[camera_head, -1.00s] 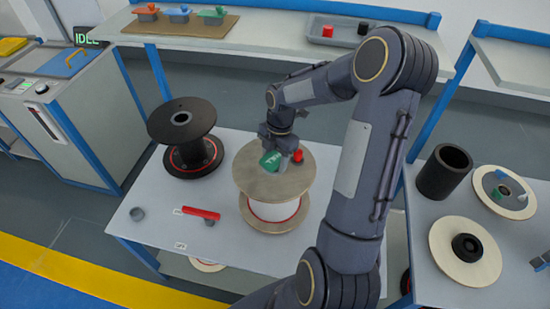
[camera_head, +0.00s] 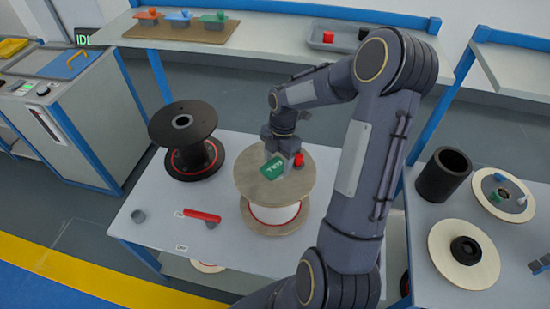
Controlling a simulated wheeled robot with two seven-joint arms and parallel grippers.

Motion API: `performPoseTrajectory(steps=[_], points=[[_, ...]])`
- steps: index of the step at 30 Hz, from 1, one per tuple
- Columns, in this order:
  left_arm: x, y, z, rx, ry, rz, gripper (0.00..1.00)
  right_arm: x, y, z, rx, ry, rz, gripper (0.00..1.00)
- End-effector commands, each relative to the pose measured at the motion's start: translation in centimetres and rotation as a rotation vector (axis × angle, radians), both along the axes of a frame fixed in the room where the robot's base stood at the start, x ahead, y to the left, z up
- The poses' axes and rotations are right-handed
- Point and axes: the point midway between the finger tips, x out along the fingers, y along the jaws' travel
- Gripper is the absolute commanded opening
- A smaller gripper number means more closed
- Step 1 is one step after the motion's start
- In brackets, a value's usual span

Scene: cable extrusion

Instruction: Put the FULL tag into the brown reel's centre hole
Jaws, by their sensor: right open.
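The brown reel (camera_head: 252,178) stands upright on the grey table, with a white wound core and a red band low on it. The green FULL tag (camera_head: 272,167) is at the top of the reel, near its middle, and tilted. The reel's centre hole is hidden by the tag and my gripper. My right gripper (camera_head: 283,157) is right over the reel top, its fingers open beside the tag. I cannot tell whether the tag sits in the hole. My left gripper is not in view.
A red cap (camera_head: 298,160) shows on the reel top beside my gripper. A black reel (camera_head: 183,125) stands to the left. A side table on the right holds a black cylinder (camera_head: 441,178) and pale discs (camera_head: 440,250).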

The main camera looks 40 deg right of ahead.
Motion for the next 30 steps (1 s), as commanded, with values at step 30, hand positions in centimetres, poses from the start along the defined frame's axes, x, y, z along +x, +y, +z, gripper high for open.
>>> performPoseTrajectory(steps=[30], points=[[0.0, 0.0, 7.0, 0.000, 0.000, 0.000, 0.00, 0.3, -1.0, 9.0, -0.001, -0.011, 0.002, 0.59]])
